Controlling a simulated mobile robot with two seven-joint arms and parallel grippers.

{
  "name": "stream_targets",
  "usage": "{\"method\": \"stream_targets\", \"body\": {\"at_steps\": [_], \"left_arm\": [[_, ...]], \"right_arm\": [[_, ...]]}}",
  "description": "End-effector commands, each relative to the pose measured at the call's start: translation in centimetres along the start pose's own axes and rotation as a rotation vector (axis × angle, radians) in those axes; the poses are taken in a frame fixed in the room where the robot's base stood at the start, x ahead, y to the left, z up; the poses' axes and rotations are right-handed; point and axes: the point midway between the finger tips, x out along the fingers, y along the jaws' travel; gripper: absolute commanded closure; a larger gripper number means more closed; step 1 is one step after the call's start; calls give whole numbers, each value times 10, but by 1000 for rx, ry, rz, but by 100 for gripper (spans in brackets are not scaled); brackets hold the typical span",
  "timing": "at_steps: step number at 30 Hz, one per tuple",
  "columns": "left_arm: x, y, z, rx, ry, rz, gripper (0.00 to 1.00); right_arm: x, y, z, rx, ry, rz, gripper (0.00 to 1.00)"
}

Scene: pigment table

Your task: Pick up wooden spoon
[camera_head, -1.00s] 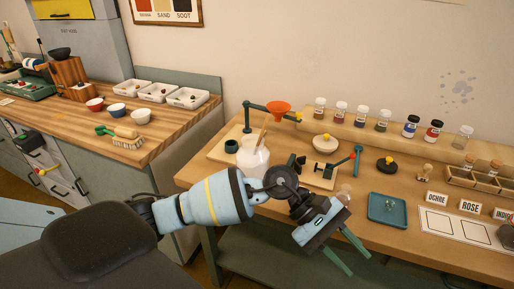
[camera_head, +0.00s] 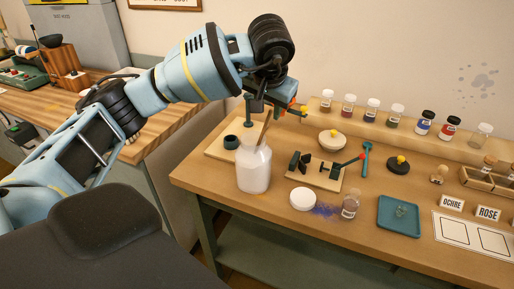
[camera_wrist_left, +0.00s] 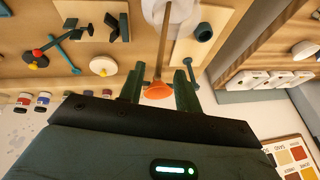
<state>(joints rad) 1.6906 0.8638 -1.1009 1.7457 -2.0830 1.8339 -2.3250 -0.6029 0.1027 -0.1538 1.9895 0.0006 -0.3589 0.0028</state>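The wooden spoon stands tilted in a white jar (camera_head: 254,172), its thin handle (camera_head: 266,128) sticking out of the mouth. In the left wrist view the handle (camera_wrist_left: 163,48) runs from the jar (camera_wrist_left: 172,12) toward the space between my fingers. My left gripper (camera_wrist_left: 158,72) is open, with one green finger on each side of the handle's line. I cannot tell how far the handle is from the fingers in depth. In the head view my wrist hides most of the gripper, above and behind the jar. My right gripper is not in view.
Several pigment jars line the back shelf.

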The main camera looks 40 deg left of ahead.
Motion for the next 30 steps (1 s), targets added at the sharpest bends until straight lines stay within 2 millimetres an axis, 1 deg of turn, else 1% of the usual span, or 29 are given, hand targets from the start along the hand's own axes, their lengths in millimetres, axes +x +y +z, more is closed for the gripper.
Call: {"method": "stream_targets", "body": {"at_steps": [8,14,17,21,24,27,30], "left_arm": [[24,1,1,-1,-2,2,67],[28,0,1,-1,-1,2,67],[39,0,4,-2,-2,2,67],[58,-1,7,-2,-2,2,67],[71,0,6,-2,-2,3,67],[76,0,6,-1,1,4,67],[78,0,6,-1,2,4,67]], "right_arm": [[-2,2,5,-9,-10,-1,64],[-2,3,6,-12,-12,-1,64],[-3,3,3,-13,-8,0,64],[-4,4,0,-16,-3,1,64],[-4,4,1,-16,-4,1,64],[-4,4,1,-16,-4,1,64],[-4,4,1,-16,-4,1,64]]}}
